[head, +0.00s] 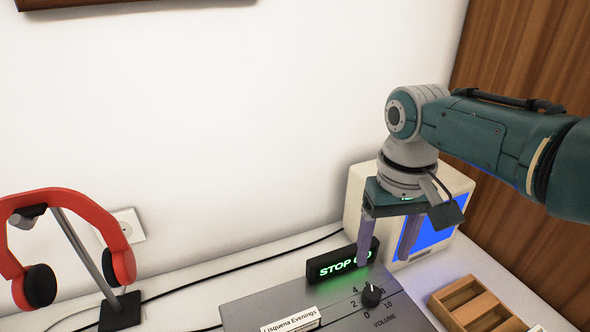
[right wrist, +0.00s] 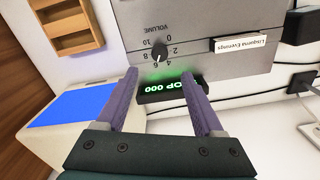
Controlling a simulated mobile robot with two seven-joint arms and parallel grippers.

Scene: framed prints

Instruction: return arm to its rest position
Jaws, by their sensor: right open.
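My right gripper (head: 387,240) has its arm coming in from the right and points down over the back of the grey panel device (head: 262,299). Its two purple fingers are apart with nothing between them, as the right wrist view (right wrist: 166,112) also shows. Behind the fingers is a black display (head: 326,264) with green text starting "STOP"; a finger partly covers it in the head view. In the right wrist view the display (right wrist: 170,89) reads partly as "OP 000". A black volume knob (head: 371,295) sits on the panel in front of the gripper. My left gripper is not in view.
A cream box with a blue screen (head: 428,239) stands just behind the gripper. A wooden tray (head: 470,303) lies to the right of the panel. Red headphones (head: 120,253) hang on a stand at left. Black cables run along the white wall. A wooden panel (head: 530,50) is at right.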

